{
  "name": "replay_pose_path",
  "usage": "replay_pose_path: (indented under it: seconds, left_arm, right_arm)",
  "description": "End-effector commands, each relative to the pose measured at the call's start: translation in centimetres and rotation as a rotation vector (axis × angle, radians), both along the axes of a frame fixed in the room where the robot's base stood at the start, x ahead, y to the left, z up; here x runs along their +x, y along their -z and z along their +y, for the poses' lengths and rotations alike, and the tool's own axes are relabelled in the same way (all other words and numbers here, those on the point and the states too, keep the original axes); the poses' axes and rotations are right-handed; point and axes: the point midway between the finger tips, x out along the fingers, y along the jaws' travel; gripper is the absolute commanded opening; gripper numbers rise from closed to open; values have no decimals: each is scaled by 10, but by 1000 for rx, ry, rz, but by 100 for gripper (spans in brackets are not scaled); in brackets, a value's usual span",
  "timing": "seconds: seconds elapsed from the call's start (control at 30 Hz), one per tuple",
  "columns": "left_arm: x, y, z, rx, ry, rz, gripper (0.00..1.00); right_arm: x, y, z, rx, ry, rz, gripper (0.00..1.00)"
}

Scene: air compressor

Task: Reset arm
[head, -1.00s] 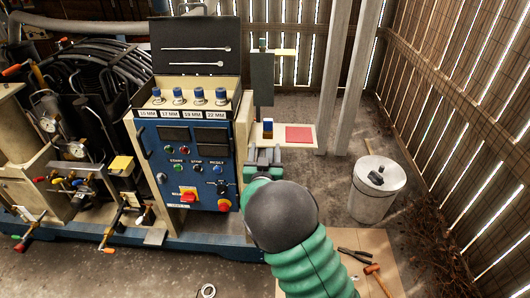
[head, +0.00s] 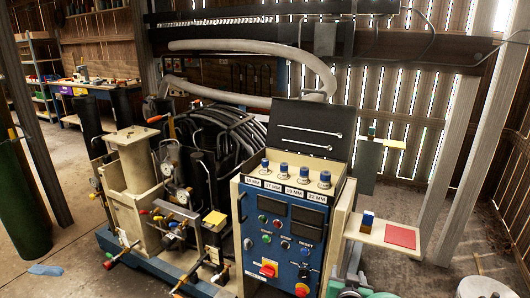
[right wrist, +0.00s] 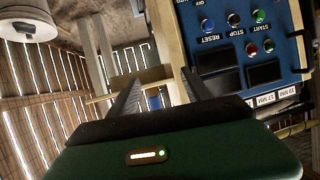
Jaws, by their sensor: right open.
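My right gripper (head: 350,286) shows at the bottom edge of the head view, in front of the lower right of the blue control panel (head: 262,226). Most of my right arm is cut off below the frame. In the right wrist view the gripper's two dark fingers (right wrist: 161,92) stand apart with nothing between them. The control panel (right wrist: 228,75) appears upside down there, right of the fingers and apart from them. My left gripper is not in view.
The compressor with hoses, gauges and valves (head: 180,215) stands left of the panel. A side shelf (head: 372,232) with a red pad (head: 401,236) and a blue item sticks out at right. A white bucket (head: 484,287) stands at the lower right. Floor at left is mostly clear.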

Motion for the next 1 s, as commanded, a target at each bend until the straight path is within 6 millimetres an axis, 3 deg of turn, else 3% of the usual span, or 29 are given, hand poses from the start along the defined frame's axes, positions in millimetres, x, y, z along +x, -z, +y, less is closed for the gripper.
replay_pose_path:
  seconds: [0.1, 0.2, 0.3, 0.47, 0.5, 0.6, 0.8, 0.9, 1.0]
  left_arm:
    - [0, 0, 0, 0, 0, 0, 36]
    - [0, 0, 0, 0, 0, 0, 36]
    - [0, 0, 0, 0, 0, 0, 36]
    - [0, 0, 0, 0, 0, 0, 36]
    - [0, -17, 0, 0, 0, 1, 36]
    - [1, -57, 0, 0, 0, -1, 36]
    - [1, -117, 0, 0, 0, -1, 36]
    - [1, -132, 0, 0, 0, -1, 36]
    - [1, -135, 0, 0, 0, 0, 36]
  right_arm:
    - [-70, 36, 45, 127, -152, 304, 58]
    - [-128, 55, 68, 164, -244, 508, 58]
    - [-181, 67, 80, 170, -307, 679, 58]
    - [-262, 76, 82, 144, -369, 917, 58]
    - [-271, 59, 82, 139, -373, 947, 58]
    - [-268, 20, 82, 141, -372, 943, 58]
    - [-267, -39, 82, 142, -372, 942, 58]
    - [-267, -55, 82, 143, -372, 941, 58]
    - [-267, -58, 82, 142, -371, 941, 58]
